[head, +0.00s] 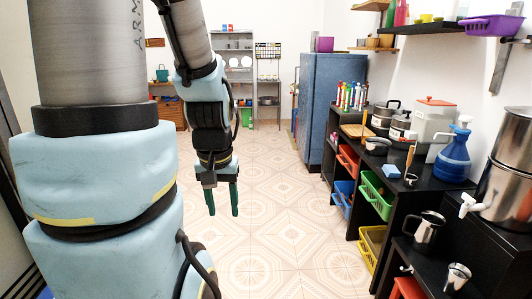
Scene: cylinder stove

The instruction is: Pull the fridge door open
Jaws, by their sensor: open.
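The fridge (333,100) is a tall blue cabinet standing at the back right, beyond the black counter. Its left side face and part of its front show; I cannot make out a handle or a door gap. My gripper (222,212) hangs in the middle of the view with its two green fingers pointing down. The fingers are apart, with nothing between them. It is in the air over the tiled floor, to the left of the fridge and well apart from it.
A black counter (398,190) with pots, bottles and coloured bins runs along the right side. A steel container (505,165) stands at the near right. A grey shelf rack (238,65) is at the back. The tiled floor (285,200) in the middle is clear.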

